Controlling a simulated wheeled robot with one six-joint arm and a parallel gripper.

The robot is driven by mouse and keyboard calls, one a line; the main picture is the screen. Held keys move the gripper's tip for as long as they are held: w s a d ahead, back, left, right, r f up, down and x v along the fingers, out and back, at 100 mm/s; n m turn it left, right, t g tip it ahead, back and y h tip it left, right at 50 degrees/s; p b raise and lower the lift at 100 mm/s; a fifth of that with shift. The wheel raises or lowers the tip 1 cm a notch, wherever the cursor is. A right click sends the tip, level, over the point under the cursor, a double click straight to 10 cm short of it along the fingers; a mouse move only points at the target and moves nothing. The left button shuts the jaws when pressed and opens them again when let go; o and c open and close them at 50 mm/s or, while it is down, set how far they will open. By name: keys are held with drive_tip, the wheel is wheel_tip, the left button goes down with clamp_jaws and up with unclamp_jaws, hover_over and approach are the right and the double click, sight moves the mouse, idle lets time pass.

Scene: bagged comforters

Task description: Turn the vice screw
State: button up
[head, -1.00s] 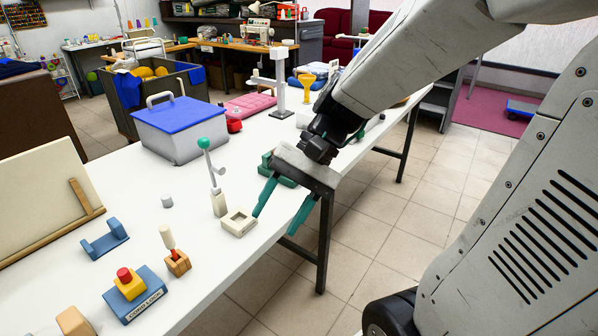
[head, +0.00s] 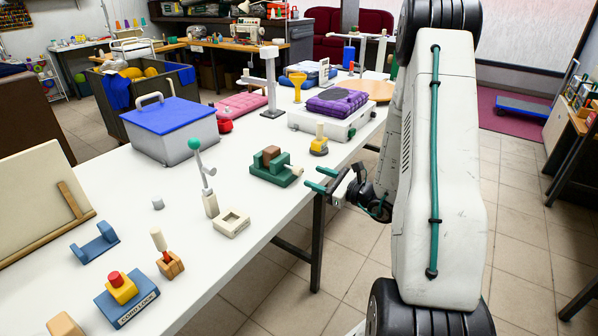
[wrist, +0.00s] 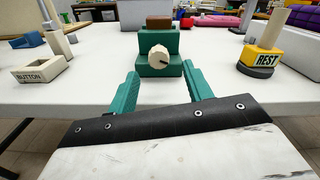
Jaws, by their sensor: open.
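The green vice (head: 274,171) stands near the table's right edge in the head view, with a brown block (head: 271,154) between its jaws. Its pale wooden screw knob (head: 297,171) points toward my gripper. In the wrist view the vice (wrist: 160,68) is straight ahead, and the round knob (wrist: 159,58) with a dark slot line faces me. My gripper (head: 316,178) has teal fingers and is open and empty, just past the table edge and level with the vice. In the wrist view the fingertips of my gripper (wrist: 161,74) lie left and right of the knob, short of it and apart from it.
A yellow block marked REST (wrist: 264,59) on a dark round base stands to the right. A pale box marked BUTTON (wrist: 43,69) lies to the left. A white case (head: 333,125) with purple folded cloth is behind.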

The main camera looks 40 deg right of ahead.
sight(302, 172)
drive_tip(key=x, duration=0.7)
drive_tip(key=shift+s, duration=0.1)
drive_tip(key=c, duration=1)
